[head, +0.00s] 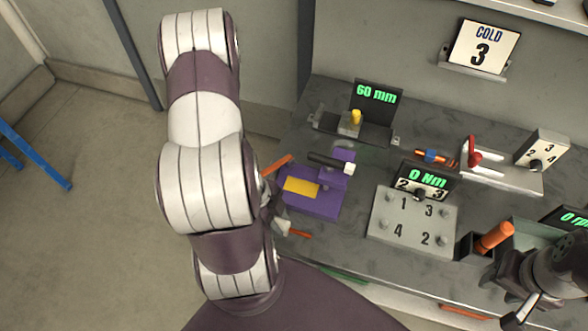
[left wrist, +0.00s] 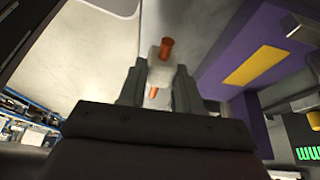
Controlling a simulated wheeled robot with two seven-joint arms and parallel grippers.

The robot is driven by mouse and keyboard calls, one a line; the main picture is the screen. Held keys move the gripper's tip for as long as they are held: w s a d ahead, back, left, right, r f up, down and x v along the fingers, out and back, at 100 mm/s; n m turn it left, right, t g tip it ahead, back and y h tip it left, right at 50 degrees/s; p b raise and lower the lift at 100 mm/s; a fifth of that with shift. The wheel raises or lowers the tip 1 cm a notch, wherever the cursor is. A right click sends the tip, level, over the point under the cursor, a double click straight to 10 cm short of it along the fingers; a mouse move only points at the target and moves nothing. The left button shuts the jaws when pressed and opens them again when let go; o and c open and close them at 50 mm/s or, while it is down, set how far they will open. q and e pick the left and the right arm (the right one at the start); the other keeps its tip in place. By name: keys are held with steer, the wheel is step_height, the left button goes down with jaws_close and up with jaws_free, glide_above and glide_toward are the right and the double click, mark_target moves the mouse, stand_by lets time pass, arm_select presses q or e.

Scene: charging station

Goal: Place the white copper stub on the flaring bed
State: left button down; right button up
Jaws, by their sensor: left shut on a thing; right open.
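The white copper stub (left wrist: 166,50) is a white piece with copper ends, held between the fingers of my left gripper (left wrist: 158,78) in the left wrist view. In the head view its white body (head: 283,227) and one copper end show beside my left arm, near the front left of the purple device. That device (head: 315,205), with a yellow plate (head: 300,187), seems to be the flaring bed. It also shows at the right of the left wrist view (left wrist: 225,50). The stub is apart from the yellow plate. My right gripper (head: 512,296) is open at the lower right.
A black and white handle (head: 331,163) stands over the purple device. Behind is a 60 mm display (head: 376,98). To the right are a numbered grey plate (head: 410,225), a red-levered fixture (head: 500,172) and an orange cylinder (head: 494,236). Open floor lies left of the bench.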

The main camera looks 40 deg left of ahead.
arm_select(q)
steer(key=w+a+p, duration=0.1)
steer(key=w, duration=0.3)
steer(key=w+a+p, duration=0.1)
steer(key=w, duration=0.3)
steer(key=w+a+p, duration=0.2)
steer(key=w, duration=0.3)
steer(key=shift+w+r, duration=0.1)
steer(key=shift+r, duration=0.15)
steer(key=shift+b+x, duration=0.3)
steer(key=shift+x, duration=0.5)
steer(key=shift+a+f, duration=0.2)
steer(key=shift+f, duration=0.1)
steer(key=c, duration=0.8)
jaws_free()
